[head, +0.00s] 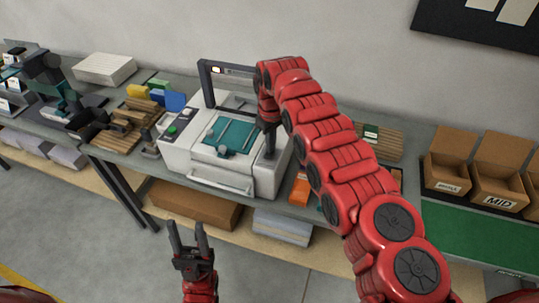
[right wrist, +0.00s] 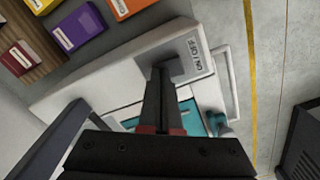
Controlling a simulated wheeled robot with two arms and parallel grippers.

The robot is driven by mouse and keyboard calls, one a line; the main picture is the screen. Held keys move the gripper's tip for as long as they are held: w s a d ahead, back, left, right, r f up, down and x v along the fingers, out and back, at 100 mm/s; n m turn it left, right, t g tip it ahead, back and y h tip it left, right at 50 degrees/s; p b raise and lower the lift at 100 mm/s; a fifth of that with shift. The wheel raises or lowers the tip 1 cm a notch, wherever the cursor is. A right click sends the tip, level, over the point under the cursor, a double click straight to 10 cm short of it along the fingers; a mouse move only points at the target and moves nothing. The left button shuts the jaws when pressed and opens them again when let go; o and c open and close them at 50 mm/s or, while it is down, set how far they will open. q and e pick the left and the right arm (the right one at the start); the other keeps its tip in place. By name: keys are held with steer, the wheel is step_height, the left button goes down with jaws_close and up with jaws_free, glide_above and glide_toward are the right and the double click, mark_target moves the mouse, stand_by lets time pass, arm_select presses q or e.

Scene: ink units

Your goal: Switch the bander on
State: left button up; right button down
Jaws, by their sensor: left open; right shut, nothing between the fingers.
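The bander (head: 210,178) is a white machine with a teal top plate and a dark arch, standing on the grey bench in the head view. A green button (head: 172,129) sits on its left side. My right gripper (head: 269,155) is shut and empty, pointing down at the right part of the bander's top. In the right wrist view, its fingertips (right wrist: 163,74) are beside an ON/OFF label (right wrist: 195,55) on the white casing (right wrist: 120,68). The fingers largely hide the switch there; its position cannot be told. My left gripper (head: 188,240) is open and empty, low in front of the bench.
Cardboard bins (head: 452,170) stand on the right beside a green mat (head: 470,236). An orange box (head: 300,190) lies right of the bander. Wooden racks and small boxes stand to its left. A brown carton (head: 195,205) lies on the lower shelf.

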steer(key=shift+r, duration=0.1)
step_height(320, 180, up, 6)
steer(key=shift+r+p, duration=0.1)
steer(key=shift+p, duration=0.45)
